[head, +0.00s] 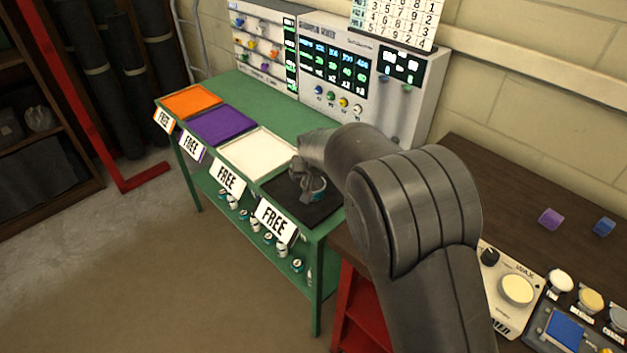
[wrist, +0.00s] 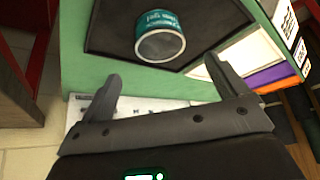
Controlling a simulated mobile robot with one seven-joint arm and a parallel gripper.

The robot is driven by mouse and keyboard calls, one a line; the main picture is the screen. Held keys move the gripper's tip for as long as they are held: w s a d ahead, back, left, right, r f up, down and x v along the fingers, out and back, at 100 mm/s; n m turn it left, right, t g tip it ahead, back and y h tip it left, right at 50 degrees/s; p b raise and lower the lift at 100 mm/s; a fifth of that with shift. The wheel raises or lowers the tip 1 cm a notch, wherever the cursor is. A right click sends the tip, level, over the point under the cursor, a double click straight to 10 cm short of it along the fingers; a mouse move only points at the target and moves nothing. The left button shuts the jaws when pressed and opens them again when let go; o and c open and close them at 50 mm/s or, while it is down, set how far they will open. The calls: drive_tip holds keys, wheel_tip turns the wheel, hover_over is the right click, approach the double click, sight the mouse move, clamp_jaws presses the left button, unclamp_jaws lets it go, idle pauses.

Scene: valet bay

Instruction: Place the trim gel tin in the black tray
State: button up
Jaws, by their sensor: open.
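The trim gel tin (wrist: 160,38), teal with a pale round end, sits on the black tray (wrist: 106,28) in the wrist view, inside its rim. It seems to stand upright. In the head view the tin (head: 319,188) shows partly behind my gripper (head: 307,187), over the black tray (head: 318,208) at the near end of the green table. My gripper's fingers are spread and empty in the wrist view (wrist: 163,70). The tin lies beyond the fingertips, apart from them.
White (head: 258,148), purple (head: 222,124) and orange (head: 192,102) trays lie in a row, empty, with FREE signs in front. A lit panel machine (head: 345,75) stands behind. Several small tins sit on the shelf below. A dark bench (head: 520,205) is at the right.

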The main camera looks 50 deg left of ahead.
drive_tip(key=shift+v, duration=1.5)
drive_tip(key=w+d+r+m, duration=0.1)
drive_tip(key=w+d+r, duration=0.35)
drive_tip(key=d, duration=0.45)
drive_tip(key=w+d+r+m, duration=0.2)
drive_tip(key=w+d+r, duration=0.3)
drive_tip(key=d, duration=0.4)
drive_tip(key=d+r+m+t+h, duration=0.1)
drive_tip(key=d+r, duration=0.3)
drive_tip(key=d, duration=0.6)
drive_tip(key=d+r+m+h, duration=0.1)
drive_tip(key=d+r, duration=0.3)
drive_tip(key=d, duration=0.5)
drive_tip(key=s+d+r+m, duration=0.1)
drive_tip(key=s+d, duration=0.3)
drive_tip(key=d, duration=0.4)
drive_tip(key=s+d+r+m, duration=0.15)
drive_tip(key=s+d, duration=0.25)
drive_tip(key=d, duration=0.4)
drive_tip(key=s+d+f+m+h, duration=0.2)
drive_tip(key=s+d, duration=0.9)
drive_tip(key=s, duration=0.2)
drive_tip(key=shift+s+f+t, duration=0.2)
drive_tip(key=shift+f+t, duration=0.1)
drive_tip(key=shift+f, duration=0.1)
